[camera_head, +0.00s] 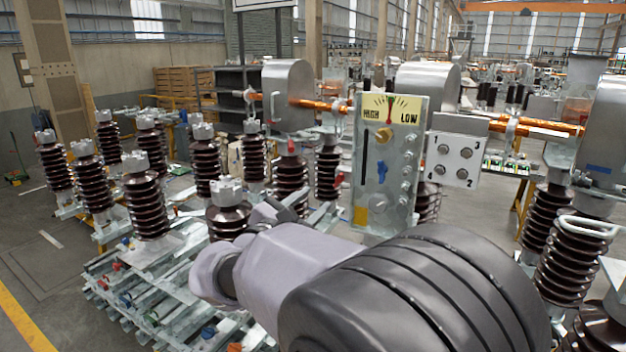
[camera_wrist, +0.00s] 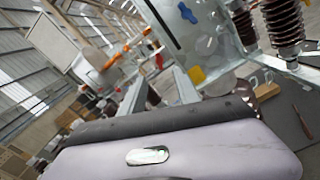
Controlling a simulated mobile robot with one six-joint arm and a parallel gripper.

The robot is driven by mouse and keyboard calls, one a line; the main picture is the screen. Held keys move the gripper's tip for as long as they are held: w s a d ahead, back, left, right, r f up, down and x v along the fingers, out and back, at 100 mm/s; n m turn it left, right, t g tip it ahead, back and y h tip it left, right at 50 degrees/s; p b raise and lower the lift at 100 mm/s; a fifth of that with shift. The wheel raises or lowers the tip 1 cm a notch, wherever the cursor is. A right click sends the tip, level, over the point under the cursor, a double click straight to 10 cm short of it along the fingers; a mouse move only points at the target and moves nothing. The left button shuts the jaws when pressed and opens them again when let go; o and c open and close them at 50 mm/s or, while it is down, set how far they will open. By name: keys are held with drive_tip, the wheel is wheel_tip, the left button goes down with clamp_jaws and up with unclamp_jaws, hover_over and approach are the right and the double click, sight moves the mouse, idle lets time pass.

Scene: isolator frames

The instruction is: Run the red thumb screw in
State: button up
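A small red part, which looks like the red thumb screw (camera_head: 338,179), sticks out at the left edge of the upright grey panel (camera_head: 372,205) in the head view. In the wrist view a red spot, likely the same screw (camera_wrist: 158,61), shows just beyond and between my fingertips. My gripper (camera_wrist: 159,75) has its two grey fingers apart, with nothing visibly held between them. The fingertips look short of the red part; the exact gap cannot be told. In the head view my arm hides most of the gripper.
Several brown insulators (camera_head: 145,200) crowd the left. A copper bar (camera_head: 320,104) runs behind.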

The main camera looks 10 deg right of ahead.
sight(337, 182)
drive_tip(key=p+x, duration=0.1)
drive_tip(key=x, duration=0.9)
drive_tip(key=shift+w+d, duration=0.1)
drive_tip(key=shift+w, duration=0.3)
clamp_jaws()
